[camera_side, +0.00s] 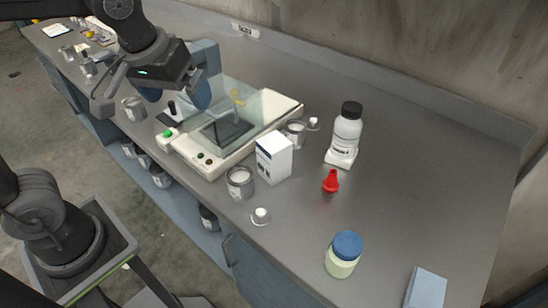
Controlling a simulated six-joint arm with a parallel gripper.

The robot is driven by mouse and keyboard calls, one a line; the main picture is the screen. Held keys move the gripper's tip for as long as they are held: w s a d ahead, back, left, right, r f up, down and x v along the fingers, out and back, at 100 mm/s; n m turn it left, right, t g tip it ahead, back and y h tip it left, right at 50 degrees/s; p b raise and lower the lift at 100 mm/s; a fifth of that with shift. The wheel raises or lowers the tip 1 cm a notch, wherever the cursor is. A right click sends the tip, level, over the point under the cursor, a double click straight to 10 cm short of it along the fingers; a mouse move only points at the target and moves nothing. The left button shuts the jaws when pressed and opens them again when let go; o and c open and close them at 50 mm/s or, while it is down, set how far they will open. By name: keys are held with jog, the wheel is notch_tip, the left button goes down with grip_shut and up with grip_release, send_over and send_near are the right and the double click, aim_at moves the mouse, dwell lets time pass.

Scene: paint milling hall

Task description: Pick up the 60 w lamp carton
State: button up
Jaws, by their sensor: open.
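A white carton (273,158) with dark print stands upright on the grey bench, just right of the machine's front corner. Its lettering is too small to read, so I cannot confirm it as the 60 w lamp carton. A plain pale blue box (426,288) is cut off by the lower edge at the right. My gripper (125,92) is open above the left part of the bench, near the machine's left end. It is well left of and higher than the white carton, and nothing shows between its fingers.
A machine (204,160) with a clear guard stands left of the carton. An open can (240,182) is close at its front left, another (295,131) behind. A white bottle (346,135), red-nozzled item (330,183) and blue-lidded jar (342,255) stand rightward. The right rear bench is clear.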

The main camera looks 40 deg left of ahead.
jog(key=w+d+f+n+g+y, duration=0.1)
jog(key=w+d+n+g, duration=0.1)
jog(key=w+d+n, duration=0.45)
jog(key=n+g+y, duration=0.1)
jog(key=n+y, duration=0.2)
jog(key=n, duration=0.2)
send_near(276, 144)
jog(key=x, duration=1.2)
jog(key=shift+w+a+f, duration=0.1)
jog(key=shift+f, duration=0.1)
jog(key=c, duration=1)
